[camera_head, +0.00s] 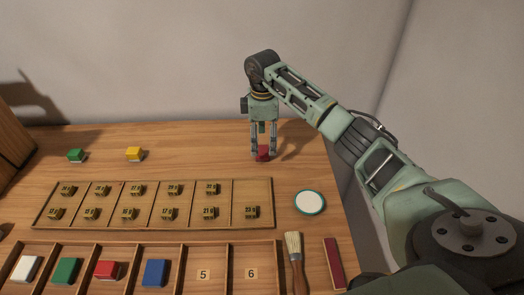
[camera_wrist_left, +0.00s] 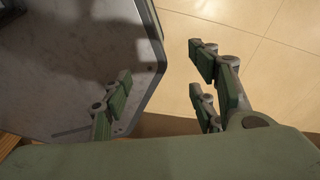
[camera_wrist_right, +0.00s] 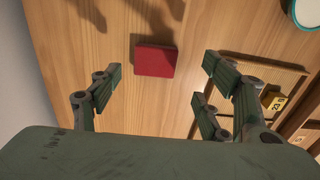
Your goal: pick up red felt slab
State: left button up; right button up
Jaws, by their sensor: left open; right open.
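The red felt slab (camera_head: 263,153) lies on the wooden table near its back edge, below my right gripper (camera_head: 263,150). In the right wrist view the slab (camera_wrist_right: 155,60) lies flat on bare wood, ahead of and between the spread fingers of the right gripper (camera_wrist_right: 158,92). That gripper is open and empty; whether its fingertips touch the slab cannot be told. My left gripper (camera_wrist_left: 160,90) shows only in the left wrist view, open and empty, above a grey surface edge and the tiled floor.
A green block (camera_head: 76,156) and a yellow block (camera_head: 134,154) sit at the back left. A shallow numbered tray (camera_head: 252,190) and a front tray (camera_head: 225,245) with coloured blocks lie nearer. A round white dish (camera_head: 310,202), brush (camera_head: 295,262) and dark red bar (camera_head: 334,263) are at right.

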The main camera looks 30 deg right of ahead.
aim_at(262, 150)
jog(key=f, duration=0.3)
jog(key=f+p, duration=0.1)
jog(key=shift+w+d+f, duration=0.1)
jog(key=shift+w+f, duration=0.25)
jog(key=shift+f, duration=0.15)
pick_arm(q)
jog(key=shift+w+r, duration=0.65)
jog(key=shift+w, duration=0.35)
pick_arm(e)
jog(key=shift+c, duration=0.6)
jog(key=c, duration=0.8)
pick_arm(q)
jog(key=shift+s, duration=0.4)
pick_arm(e)
jog(key=shift+c, duration=0.2)
pick_arm(q)
jog(key=shift+d+f, duration=0.1)
